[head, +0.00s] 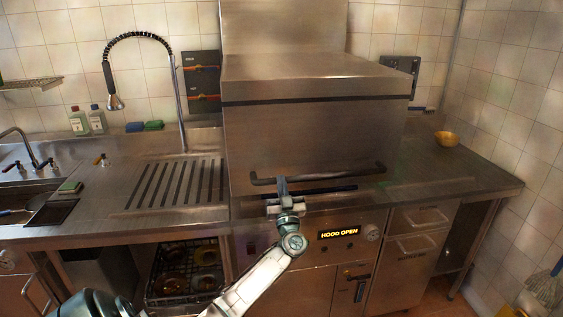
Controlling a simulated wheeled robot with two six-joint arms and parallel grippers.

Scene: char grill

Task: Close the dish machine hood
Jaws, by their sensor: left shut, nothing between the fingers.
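The dish machine hood (305,140) is a large steel box in the middle of the head view. Its front lower edge sits close above the counter level, with a narrow dark gap (325,189) below. A dark bar handle (350,171) runs across the hood's lower front. My left gripper (281,182) is shut and empty at the handle's left half, its tips overlapping the bar in the picture; whether they touch it I cannot tell. The panel display (339,233) below reads "HOOD OPEN". My right gripper is not in view.
A ribbed steel drainboard (180,184) and a sink (25,196) lie left, with a spray hose (181,100) above. A rack of dishes (188,272) sits under the left counter.

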